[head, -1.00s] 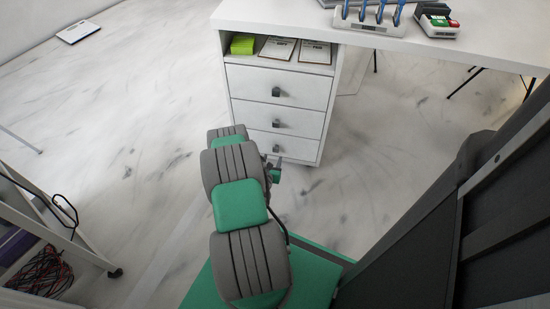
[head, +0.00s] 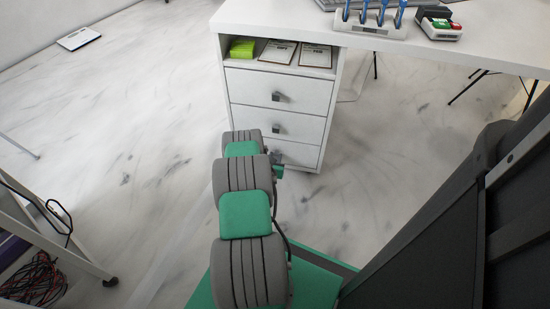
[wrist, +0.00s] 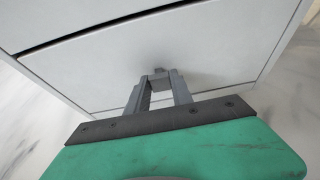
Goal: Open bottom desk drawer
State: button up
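The white desk drawer unit (head: 332,105) has three stacked drawers, each front flush as far as I can see. The bottom drawer (head: 308,156) is partly hidden behind my arm in the head view. In the wrist view the bottom drawer front (wrist: 215,50) fills the upper part, with a small grey knob (wrist: 158,73) near its middle. My gripper (wrist: 160,79) has its two grey fingers apart, with the tips at the knob, one on each side. Contact with the knob cannot be made out. In the head view the fingers are mostly hidden by my arm.
The middle drawer (head: 308,126) and top drawer (head: 305,92) have grey knobs. An open shelf above holds a green block (head: 242,48) and clipboards (head: 278,51). A cart (head: 60,245) stands at the left. The marble floor (head: 150,130) is clear around the unit.

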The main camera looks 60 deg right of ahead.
grip_shut()
dwell(0.9)
